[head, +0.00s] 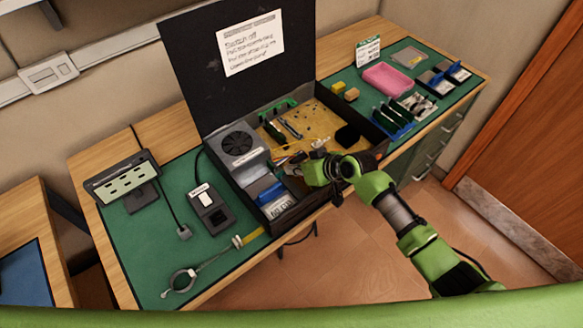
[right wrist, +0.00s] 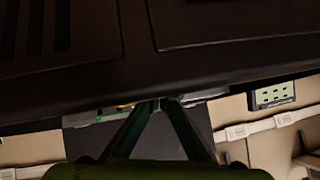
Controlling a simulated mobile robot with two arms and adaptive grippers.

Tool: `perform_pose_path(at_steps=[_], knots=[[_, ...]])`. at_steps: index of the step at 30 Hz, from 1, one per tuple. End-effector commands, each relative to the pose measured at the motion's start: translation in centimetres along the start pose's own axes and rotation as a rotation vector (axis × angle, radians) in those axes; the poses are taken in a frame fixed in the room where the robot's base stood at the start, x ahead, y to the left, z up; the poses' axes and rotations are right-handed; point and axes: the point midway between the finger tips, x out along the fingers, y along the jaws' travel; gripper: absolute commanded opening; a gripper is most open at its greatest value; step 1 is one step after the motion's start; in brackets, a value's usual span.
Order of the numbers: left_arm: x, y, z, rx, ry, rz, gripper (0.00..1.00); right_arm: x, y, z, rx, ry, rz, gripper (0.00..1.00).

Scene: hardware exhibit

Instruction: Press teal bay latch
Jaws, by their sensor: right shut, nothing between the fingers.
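An open black case (head: 262,203) stands on the green-matted bench in the head view, its lid raised at the back. Inside are a grey fan unit (head: 238,142), a gold circuit board (head: 322,118) and a blue part (head: 268,188) at the front left. I cannot make out a teal bay latch; it may be hidden or too small. My right gripper (head: 312,160) is over the front part of the case. In the right wrist view its fingers (right wrist: 160,101) meet at the tips, empty, close below a large dark panel (right wrist: 100,50). Contact is unclear. My left gripper is out of view.
A switch box (head: 210,208), a small display stand (head: 125,180) and a coiled strap (head: 180,281) lie left of the case. A pink tray (head: 387,79) and blue racks (head: 392,121) stand to the right. The front left mat has clear room.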

Motion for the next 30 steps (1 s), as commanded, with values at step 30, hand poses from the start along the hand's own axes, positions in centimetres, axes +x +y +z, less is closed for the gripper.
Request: perform_pose_path(at_steps=[30], knots=[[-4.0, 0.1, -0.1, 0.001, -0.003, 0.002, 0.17, -4.3, -2.6, -3.0, 0.001, 0.001, -0.002, 0.00]])
